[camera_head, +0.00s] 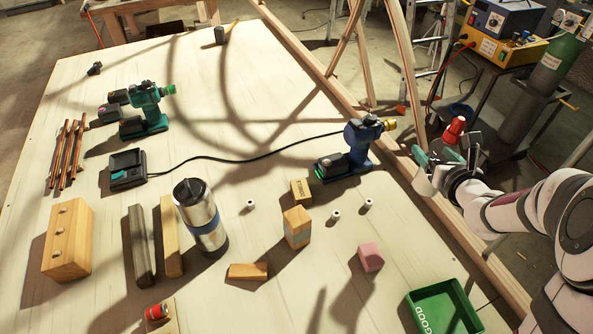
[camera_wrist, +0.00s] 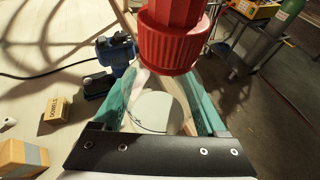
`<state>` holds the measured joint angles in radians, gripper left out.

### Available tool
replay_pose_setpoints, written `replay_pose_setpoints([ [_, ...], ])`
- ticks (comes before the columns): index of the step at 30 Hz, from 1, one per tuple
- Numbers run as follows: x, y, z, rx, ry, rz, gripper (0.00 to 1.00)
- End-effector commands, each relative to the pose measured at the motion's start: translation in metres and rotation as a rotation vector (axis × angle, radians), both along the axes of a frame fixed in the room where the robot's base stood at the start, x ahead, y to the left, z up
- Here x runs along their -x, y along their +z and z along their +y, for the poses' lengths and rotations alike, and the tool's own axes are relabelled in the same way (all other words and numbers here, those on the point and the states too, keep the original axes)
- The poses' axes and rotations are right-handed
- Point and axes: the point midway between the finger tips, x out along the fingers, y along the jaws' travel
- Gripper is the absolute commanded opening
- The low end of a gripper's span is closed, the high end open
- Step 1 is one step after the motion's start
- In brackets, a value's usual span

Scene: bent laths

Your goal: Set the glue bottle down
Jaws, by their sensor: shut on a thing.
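The glue bottle has a red cap (camera_head: 453,130) and a pale body that my gripper partly hides. My gripper (camera_head: 440,158) holds it in the air near the table's right edge, in the upper right of the head view. Its teal fingers are shut on the bottle. In the wrist view the red cap (camera_wrist: 170,40) fills the top centre, with the pale body lower between the fingers of my gripper (camera_wrist: 165,95). The bottle looks tilted in the head view. The pale table (camera_head: 285,95) lies to the left of it.
A blue drill (camera_head: 358,148) stands left of my gripper. A green tray (camera_head: 440,310) is at the front right, near a pink block (camera_head: 371,256). A steel tumbler (camera_head: 200,215), wood blocks and small pegs occupy the front middle. The table's far middle is mostly clear.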

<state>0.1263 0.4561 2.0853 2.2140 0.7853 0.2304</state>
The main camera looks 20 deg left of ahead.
Motion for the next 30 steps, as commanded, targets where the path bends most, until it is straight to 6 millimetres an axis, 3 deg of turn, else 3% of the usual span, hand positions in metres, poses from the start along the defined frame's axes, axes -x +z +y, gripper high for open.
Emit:
replay_pose_setpoints([
  [5,-0.030,0.000,0.068,-0.005,0.141,0.000,0.00],
  [9,-0.050,0.000,0.136,-0.002,0.264,0.001,0.00],
  [12,-0.058,-0.001,0.181,0.002,0.336,0.001,0.00],
  [15,-0.061,-0.002,0.214,0.008,0.385,-0.001,0.00],
  [23,-0.061,-0.002,0.268,0.015,0.461,-0.007,0.00],
  [30,-0.061,-0.044,0.265,0.014,0.456,-0.004,0.00],
])
